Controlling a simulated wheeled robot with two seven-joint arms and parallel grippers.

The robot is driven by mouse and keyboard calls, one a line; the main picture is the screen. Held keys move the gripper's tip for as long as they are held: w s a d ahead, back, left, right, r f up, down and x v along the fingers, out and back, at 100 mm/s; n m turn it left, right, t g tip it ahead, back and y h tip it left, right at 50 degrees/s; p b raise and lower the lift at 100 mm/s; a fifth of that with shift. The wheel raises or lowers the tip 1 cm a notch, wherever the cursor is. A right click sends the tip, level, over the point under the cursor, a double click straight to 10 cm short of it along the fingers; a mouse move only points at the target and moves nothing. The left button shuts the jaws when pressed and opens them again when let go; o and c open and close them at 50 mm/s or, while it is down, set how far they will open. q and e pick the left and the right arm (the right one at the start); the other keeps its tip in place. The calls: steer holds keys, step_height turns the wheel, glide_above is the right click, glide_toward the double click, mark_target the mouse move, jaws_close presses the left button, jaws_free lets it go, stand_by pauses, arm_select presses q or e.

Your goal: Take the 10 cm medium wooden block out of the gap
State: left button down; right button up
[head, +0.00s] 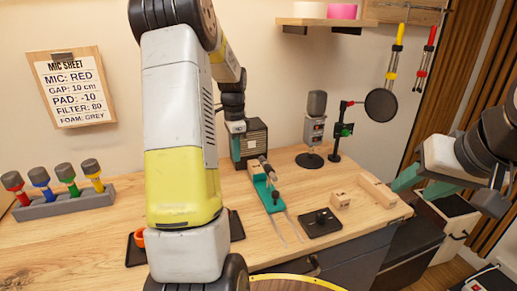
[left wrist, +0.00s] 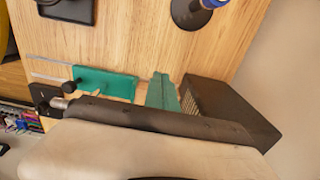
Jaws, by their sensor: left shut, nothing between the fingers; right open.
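My right gripper (head: 422,183) is open beside the longer block.
A black tray with a knob (head: 320,223) lies by the rail. A microphone on a round base (head: 314,130) and a round pop filter (head: 381,105) stand at the back. A grey rack (head: 64,203) holds several coloured microphones at left. My left arm hides the table's middle.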

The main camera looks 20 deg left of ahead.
mark_target(254, 167)
arm_select(q)
step_height(254, 167, down, 8)
steer(key=shift+s+r, duration=0.1)
steer(key=shift+r, duration=0.1)
steer(key=shift+w+d, duration=0.85)
steer(key=shift+d, duration=0.2)
steer(key=shift+w+d, duration=0.4)
steer(key=shift+d, duration=0.1)
steer(key=shift+d, duration=0.1)
steer(key=w+d, duration=0.4)
steer(key=d, duration=0.1)
steer(key=w+d, duration=0.2)
steer(key=d, duration=0.1)
steer(key=shift+w+d, duration=0.1)
steer(key=shift+w, duration=0.05)
